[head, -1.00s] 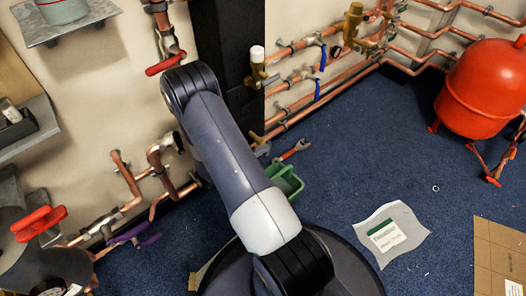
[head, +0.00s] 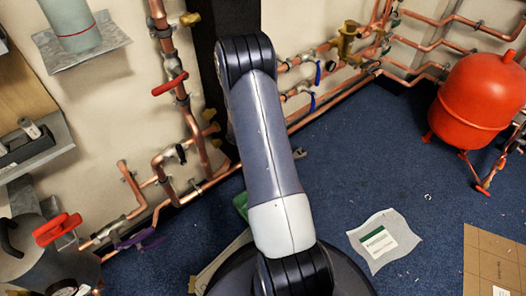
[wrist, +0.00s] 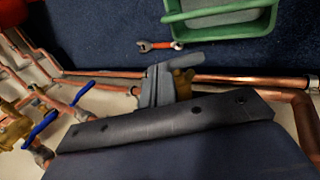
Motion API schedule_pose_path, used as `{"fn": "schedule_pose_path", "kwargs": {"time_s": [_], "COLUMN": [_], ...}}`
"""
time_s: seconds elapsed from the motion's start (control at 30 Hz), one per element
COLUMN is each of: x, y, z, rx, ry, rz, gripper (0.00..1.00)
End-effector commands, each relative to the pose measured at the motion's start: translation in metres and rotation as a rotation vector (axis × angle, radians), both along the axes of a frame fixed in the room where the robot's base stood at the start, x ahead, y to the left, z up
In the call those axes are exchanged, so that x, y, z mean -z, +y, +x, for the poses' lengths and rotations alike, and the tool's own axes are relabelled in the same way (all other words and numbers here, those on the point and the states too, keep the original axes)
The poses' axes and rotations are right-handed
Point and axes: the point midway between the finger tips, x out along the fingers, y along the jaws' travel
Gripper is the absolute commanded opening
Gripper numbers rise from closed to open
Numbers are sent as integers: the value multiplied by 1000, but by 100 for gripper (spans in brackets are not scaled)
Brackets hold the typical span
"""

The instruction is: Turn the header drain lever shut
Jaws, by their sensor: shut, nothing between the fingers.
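My gripper (wrist: 160,72) shows in the wrist view as grey fingers in front of a dark bar. The fingers are shut and empty. A brass fitting (wrist: 183,82) appears right beside them; I cannot tell whether they touch. In the head view my arm hides the gripper. Several levers show there: a red lever (head: 170,84) on the vertical pipe, a purple lever (head: 137,238) and a red lever (head: 58,229) low at left, and two blue levers (head: 318,72) on the right-hand pipes. None is labelled, so I cannot tell which is the header drain lever.
A green crate (wrist: 222,18) and a red-handled wrench (wrist: 160,45) lie on the floor. A black post (head: 206,60) stands behind my arm. Copper pipes line the wall. A red tank (head: 478,100) stands at right. Blue carpet is open around a paper sheet (head: 385,240).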

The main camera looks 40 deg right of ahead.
Motion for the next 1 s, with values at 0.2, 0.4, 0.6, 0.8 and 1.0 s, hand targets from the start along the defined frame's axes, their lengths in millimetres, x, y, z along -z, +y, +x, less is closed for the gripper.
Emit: {"fn": "schedule_pose_path", "kwargs": {"time_s": [0.2,0.4,0.6,0.8,1.0], "x": [1,5,6,6,6], "y": [-7,-14,-19,-22,-23], "z": [0,1,1,2,1], "rx": [0,1,0,-1,0], "ry": [5,3,4,5,5], "rz": [30,28,28,28,28], "gripper": [0,0,0,0,0]}}
